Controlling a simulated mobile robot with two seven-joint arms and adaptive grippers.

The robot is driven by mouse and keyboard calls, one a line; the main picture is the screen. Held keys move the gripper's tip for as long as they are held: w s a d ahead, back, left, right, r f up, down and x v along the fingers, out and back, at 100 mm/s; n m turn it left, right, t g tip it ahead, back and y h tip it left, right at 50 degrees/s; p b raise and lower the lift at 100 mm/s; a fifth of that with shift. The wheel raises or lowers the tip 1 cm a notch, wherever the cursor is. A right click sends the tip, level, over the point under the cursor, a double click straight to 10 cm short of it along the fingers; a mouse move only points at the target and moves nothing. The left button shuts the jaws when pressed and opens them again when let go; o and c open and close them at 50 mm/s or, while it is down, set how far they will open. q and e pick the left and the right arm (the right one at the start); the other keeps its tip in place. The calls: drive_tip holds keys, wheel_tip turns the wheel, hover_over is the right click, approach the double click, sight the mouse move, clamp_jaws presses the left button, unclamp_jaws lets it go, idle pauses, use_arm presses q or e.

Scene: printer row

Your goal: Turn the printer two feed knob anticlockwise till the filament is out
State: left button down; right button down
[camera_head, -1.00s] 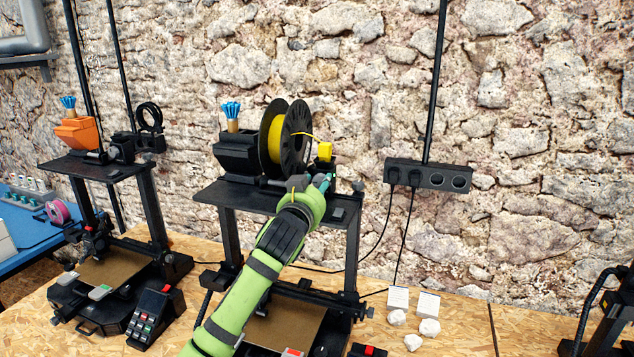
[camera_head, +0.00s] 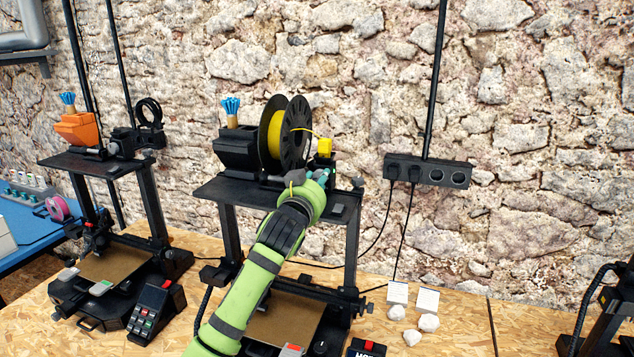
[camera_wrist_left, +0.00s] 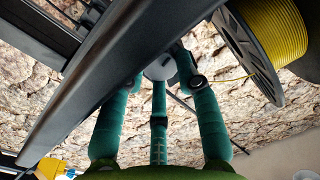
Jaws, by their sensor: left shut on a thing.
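Printer two (camera_head: 272,203) is the black middle printer, with a spool of yellow filament (camera_head: 275,135) on its top shelf. A strand of yellow filament runs from the spool toward a yellow block (camera_head: 325,147) at the right. My left gripper (camera_head: 318,177), with teal fingers, is at the shelf's front, below and right of the spool. In the left wrist view its fingers (camera_wrist_left: 161,82) close around a grey round knob (camera_wrist_left: 160,67), the feed knob. The fingers and green wrist hide most of the knob in the head view. My right gripper is out of view.
Another printer with an orange box (camera_head: 77,129) stands at the left. A socket strip (camera_head: 428,173) hangs on the stone wall at the right. White lumps (camera_head: 428,323) and small cards (camera_head: 427,299) lie on the bench. The bench right of them is mostly clear.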

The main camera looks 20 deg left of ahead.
use_arm(q)
drive_tip(key=n, duration=0.4)
drive_tip(key=shift+f+p, duration=0.1)
drive_tip(key=shift+p, duration=0.2)
drive_tip(key=n+p, duration=0.1)
drive_tip(key=n, duration=0.3)
drive_tip(key=shift+n+g+p, duration=0.3)
drive_tip(key=shift+p, duration=0.05)
drive_tip(key=n+p, duration=0.3)
drive_tip(key=n, duration=0.2)
drive_tip(key=shift+h, duration=0.4)
drive_tip(key=n+p, duration=0.2)
drive_tip(key=n, duration=0.2)
drive_tip(key=shift+h, duration=0.3)
drive_tip(key=shift+f+n, duration=0.1)
drive_tip(key=shift+n, duration=0.2)
drive_tip(key=c, duration=1.2)
unclamp_jaws()
